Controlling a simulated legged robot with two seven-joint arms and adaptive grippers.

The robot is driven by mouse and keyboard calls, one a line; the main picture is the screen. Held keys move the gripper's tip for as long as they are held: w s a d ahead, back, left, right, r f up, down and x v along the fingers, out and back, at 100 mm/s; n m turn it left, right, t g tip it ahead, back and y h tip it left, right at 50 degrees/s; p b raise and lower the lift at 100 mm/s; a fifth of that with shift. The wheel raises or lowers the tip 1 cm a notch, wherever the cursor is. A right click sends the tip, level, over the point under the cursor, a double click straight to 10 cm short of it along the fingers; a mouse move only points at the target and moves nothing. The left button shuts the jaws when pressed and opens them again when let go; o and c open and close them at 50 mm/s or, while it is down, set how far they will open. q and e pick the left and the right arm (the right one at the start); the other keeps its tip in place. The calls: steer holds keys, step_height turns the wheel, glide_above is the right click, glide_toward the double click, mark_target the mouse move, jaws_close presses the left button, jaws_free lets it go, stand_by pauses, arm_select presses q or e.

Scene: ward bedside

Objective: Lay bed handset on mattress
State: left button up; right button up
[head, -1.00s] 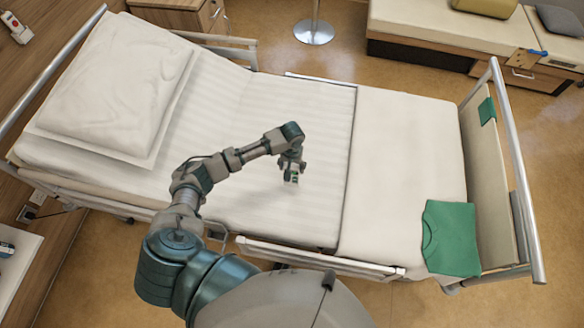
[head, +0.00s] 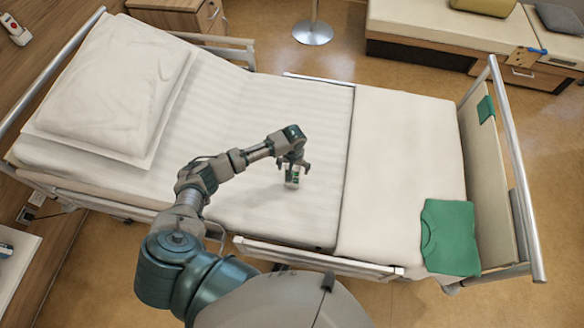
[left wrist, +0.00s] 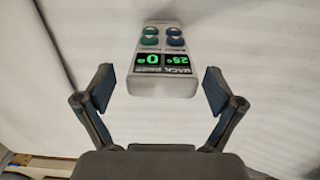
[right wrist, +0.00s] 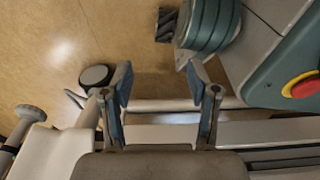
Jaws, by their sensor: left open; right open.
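The bed handset (left wrist: 162,60) is white with green and blue buttons and a dark display with green digits. It lies on the white mattress (head: 245,200), and in the head view it shows small (head: 292,178) under my left gripper. My left gripper (head: 294,168) is open. In the left wrist view its fingers (left wrist: 160,90) stand apart on both sides of the handset's display end, with gaps on each side. My right gripper (right wrist: 163,85) is open and empty in the right wrist view, above the floor and a pale rail; it is not seen in the head view.
A pillow (head: 120,85) lies at the bed's left end. A green folded cloth (head: 450,237) lies at the foot corner near the footboard (head: 488,170). A side rail (head: 315,258) runs along the near edge. The mattress around the handset is clear.

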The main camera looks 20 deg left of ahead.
arm_select(q)
steer(key=shift+d+r, duration=0.15)
steer(key=shift+d, duration=0.2)
steer(key=shift+d+r+p, duration=0.25)
steer(key=shift+r+p, duration=0.05)
steer(key=shift+r, duration=0.85)
step_height(320, 180, up, 10)
steer(key=p, duration=0.1)
steer(key=shift+f, duration=0.15)
arm_select(e)
steer(key=shift+s+d+f, duration=0.3)
steer(key=shift+s, duration=0.5)
steer(key=shift+s+d+f, duration=0.35)
steer(key=shift+s, duration=0.5)
steer(key=shift+s+d+f, duration=0.3)
steer(key=shift+s, duration=0.5)
